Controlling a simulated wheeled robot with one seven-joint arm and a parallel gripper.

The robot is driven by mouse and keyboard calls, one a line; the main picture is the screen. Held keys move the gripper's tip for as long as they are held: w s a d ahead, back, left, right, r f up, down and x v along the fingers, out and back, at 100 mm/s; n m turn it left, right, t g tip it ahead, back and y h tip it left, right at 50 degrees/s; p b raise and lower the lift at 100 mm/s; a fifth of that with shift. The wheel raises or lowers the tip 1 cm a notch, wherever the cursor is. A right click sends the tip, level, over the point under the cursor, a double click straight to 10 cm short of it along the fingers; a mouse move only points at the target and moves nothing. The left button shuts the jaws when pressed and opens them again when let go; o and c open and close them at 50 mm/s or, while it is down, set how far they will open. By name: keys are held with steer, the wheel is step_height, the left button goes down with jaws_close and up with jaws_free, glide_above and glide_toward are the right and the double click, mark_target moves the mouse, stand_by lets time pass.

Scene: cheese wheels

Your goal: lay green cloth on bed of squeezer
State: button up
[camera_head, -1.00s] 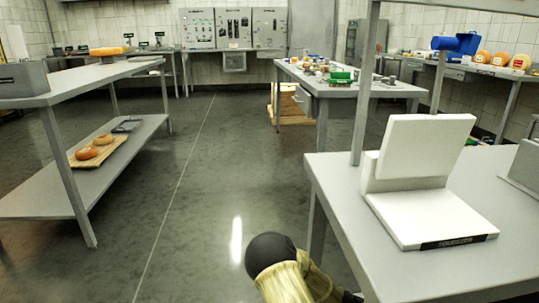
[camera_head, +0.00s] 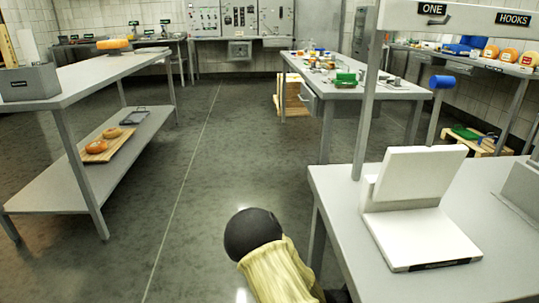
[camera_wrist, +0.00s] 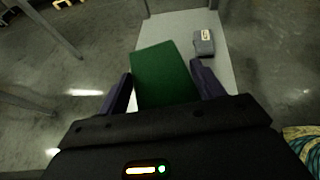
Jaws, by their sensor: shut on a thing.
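The squeezer (camera_head: 425,237) stands on the grey table at the right of the head view. It is white, with a flat bed at the front, a raised tilted plate behind it and a dark label on the front edge. The bed looks bare. In the wrist view my gripper (camera_wrist: 163,84) is shut on the green cloth (camera_wrist: 161,66), which sticks out flat and stiff beyond the fingers. Its near end is hidden by the gripper body. The gripper and cloth are outside the head view, so their distance from the squeezer cannot be told.
A post rises from the right table (camera_head: 335,182) beside the squeezer, below a rail with a HOOKS label (camera_head: 514,19). A grey box stands at that table's right edge. A shelf table (camera_head: 80,80) stands at left. The floor between is clear.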

steer(key=w+a+r+n+t+y+p, duration=0.2)
steer(key=a+r+n+t+p, duration=0.2)
steer(key=a, duration=0.5)
steer(key=shift+n+t+y, duration=0.3)
steer(key=shift+n+t, duration=0.1)
steer(key=shift+t, duration=0.1)
steer(key=shift+d+r, duration=0.1)
steer(key=shift+d, duration=0.4)
steer(key=shift+a, duration=0.15)
